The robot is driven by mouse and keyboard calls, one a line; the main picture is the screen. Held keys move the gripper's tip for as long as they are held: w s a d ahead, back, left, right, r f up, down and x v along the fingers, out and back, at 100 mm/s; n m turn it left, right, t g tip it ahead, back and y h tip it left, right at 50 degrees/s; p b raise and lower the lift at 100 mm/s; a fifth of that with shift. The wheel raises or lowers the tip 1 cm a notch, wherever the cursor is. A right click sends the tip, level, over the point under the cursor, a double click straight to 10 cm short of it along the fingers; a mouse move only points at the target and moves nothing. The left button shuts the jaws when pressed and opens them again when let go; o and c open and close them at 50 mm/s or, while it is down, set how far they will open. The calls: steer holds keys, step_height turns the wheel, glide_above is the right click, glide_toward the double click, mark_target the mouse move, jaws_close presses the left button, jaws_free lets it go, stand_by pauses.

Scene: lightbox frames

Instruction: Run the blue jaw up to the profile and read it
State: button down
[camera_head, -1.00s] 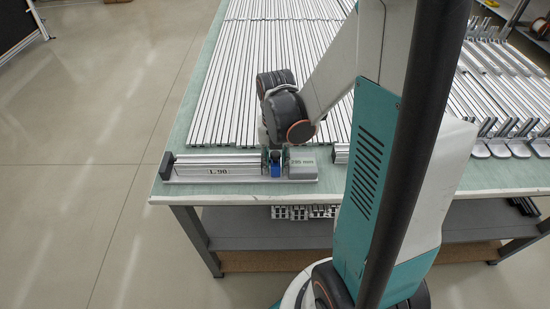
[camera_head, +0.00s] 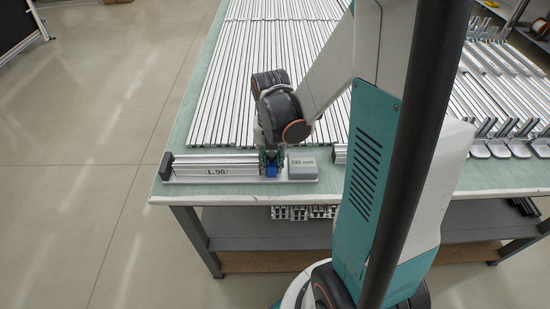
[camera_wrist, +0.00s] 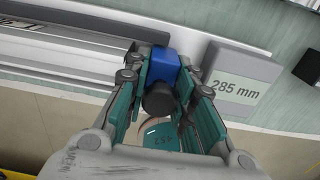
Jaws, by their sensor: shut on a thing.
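The blue jaw (camera_head: 271,171) sits on the measuring rail near the bench's front edge, between a silver profile (camera_head: 215,160) on its left and a grey readout box (camera_head: 302,168) on its right. The readout shows "285 mm", clear in the wrist view (camera_wrist: 240,84). My gripper (camera_head: 270,157) is shut on the blue jaw; in the wrist view its fingers flank the jaw (camera_wrist: 163,67) and its dark knob (camera_wrist: 158,100).
A dark end stop (camera_head: 166,165) stands at the rail's left end. A plate marked "L 90" (camera_head: 216,171) is on the rail's front. Long profiles (camera_head: 225,90) cover the bench behind. Metal parts with grey feet (camera_head: 510,147) lie at right.

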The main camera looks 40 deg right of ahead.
mark_target(268, 155)
steer(key=shift+w+a, duration=0.35)
steer(key=shift+a, duration=0.15)
stand_by(1.0)
steer(key=c, duration=1.3)
jaws_free()
steer(key=shift+d, duration=0.1)
steer(key=shift+r, duration=0.1)
steer(key=r, duration=1.1)
steer(key=shift+s+r, duration=0.2)
steer(key=shift+r, duration=0.2)
